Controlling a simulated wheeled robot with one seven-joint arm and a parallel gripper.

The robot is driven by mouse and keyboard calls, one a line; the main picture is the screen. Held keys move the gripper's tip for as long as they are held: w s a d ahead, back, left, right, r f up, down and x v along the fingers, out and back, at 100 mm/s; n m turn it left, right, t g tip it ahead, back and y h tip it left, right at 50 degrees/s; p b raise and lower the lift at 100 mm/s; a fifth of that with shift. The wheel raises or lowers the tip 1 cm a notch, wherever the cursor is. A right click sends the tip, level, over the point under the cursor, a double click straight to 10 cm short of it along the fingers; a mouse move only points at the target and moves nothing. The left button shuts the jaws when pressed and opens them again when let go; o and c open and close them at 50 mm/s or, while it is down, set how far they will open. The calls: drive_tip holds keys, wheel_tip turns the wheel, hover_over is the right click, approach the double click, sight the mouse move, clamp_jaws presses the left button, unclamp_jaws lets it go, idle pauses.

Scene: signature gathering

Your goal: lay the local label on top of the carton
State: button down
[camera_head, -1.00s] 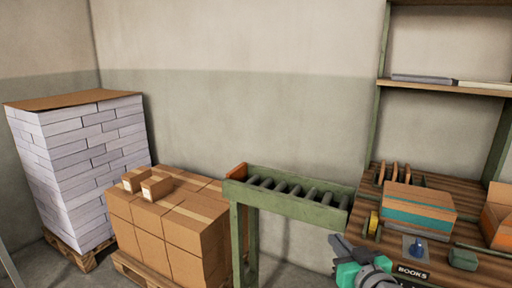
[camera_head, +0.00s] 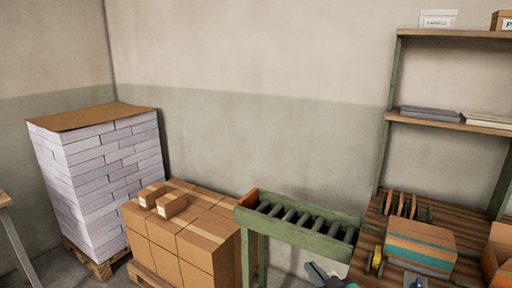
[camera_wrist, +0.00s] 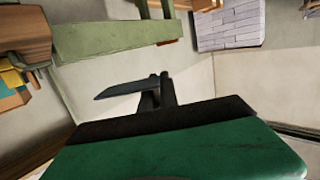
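A brown carton with a teal band (camera_head: 420,246) sits on the wooden workbench (camera_head: 466,221) at the right of the head view. Its top looks shut and bare. My gripper (camera_head: 316,271) shows only in part at the bottom edge, left of the bench and below the roller conveyor. In the wrist view its dark fingers (camera_wrist: 157,88) stand in front of the wall and seem to hold nothing; whether they are open or shut is unclear. I cannot make out the local label in the current frames.
A green roller conveyor (camera_head: 300,232) stands left of the bench. Stacked brown boxes (camera_head: 185,240) and a tall stack of white paper (camera_head: 95,180) are further left. A yellow tape roll (camera_head: 377,259) lies beside the carton. An open orange box (camera_head: 498,262) is at the right edge.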

drive_tip(key=s+d+f+m+h+b, duration=0.2)
drive_tip(key=d+h+b, duration=0.1)
drive_tip(key=d, duration=0.5)
drive_tip(key=s+d+f+m+h+b, duration=0.1)
drive_tip(key=d+m+h+b, duration=0.1)
drive_tip(key=d, duration=0.6)
drive_tip(key=s+d+f+m+h+b, duration=0.2)
drive_tip(key=d+h+b, duration=0.1)
drive_tip(key=d, duration=0.4)
drive_tip(key=s+d+r+m+g+h+b, duration=0.1)
drive_tip(key=s+d+r+h+b, duration=0.1)
drive_tip(key=s+d+r, duration=0.3)
drive_tip(key=s+d+r+m+h+b, duration=0.2)
drive_tip(key=s+d, duration=0.7)
drive_tip(key=d, duration=0.5)
wheel_tip(320, 180, up, 3)
drive_tip(key=shift+f+m+g+h+b, duration=0.1)
drive_tip(key=shift+m+g+h+b, duration=0.4)
drive_tip(key=shift+b, duration=0.55)
